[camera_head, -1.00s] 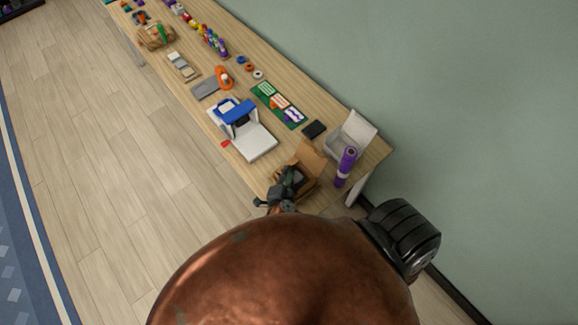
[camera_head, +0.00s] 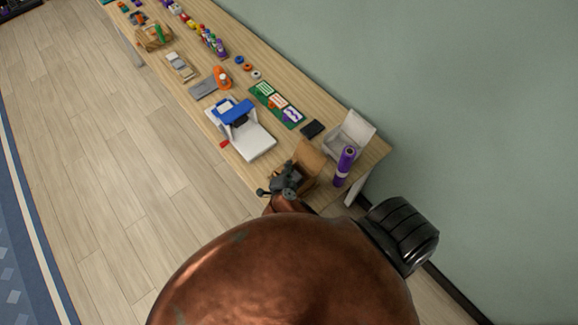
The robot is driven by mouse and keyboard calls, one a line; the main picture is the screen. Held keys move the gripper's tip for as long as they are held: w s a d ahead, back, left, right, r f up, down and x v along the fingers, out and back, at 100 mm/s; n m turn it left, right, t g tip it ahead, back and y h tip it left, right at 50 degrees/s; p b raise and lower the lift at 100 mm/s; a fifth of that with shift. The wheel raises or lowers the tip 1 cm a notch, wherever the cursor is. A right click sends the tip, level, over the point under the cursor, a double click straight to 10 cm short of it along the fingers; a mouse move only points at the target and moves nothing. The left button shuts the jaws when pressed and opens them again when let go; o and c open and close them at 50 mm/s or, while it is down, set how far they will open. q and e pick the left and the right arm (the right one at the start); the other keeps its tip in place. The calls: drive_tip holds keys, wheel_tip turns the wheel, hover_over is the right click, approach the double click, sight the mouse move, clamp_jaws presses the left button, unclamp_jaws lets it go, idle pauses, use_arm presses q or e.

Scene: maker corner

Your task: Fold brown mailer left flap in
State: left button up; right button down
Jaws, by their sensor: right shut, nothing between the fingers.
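The brown mailer (camera_head: 310,158) is an open cardboard box near the table's near end. A raised brown flap stands up on its far side. My right gripper (camera_head: 291,174) is shut and empty, over the near left part of the mailer. The gripper and arm hide much of the box's inside and its near and left edges. I cannot tell whether the gripper touches a flap. My left gripper is not in view.
A purple roll (camera_head: 344,167) stands right of the mailer, with an open white box (camera_head: 349,135) behind it. A white and blue machine (camera_head: 247,136) sits to the left. A dark block (camera_head: 312,129) and green mat (camera_head: 266,92) lie farther back on the table (camera_head: 323,104).

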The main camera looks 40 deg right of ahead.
idle(0.4)
drive_tip(key=shift+s+f+m+t+b, duration=0.2)
drive_tip(key=shift+f+m+t+b, duration=0.1)
drive_tip(key=shift+f+t+b, duration=0.15)
drive_tip(key=shift+s+f+m+t+b, duration=0.1)
drive_tip(key=shift+m+t+b, duration=0.3)
drive_tip(key=shift+t+b, duration=0.15)
drive_tip(key=c, duration=2.7)
unclamp_jaws()
drive_tip(key=o, duration=0.5)
drive_tip(key=shift+c, duration=0.2)
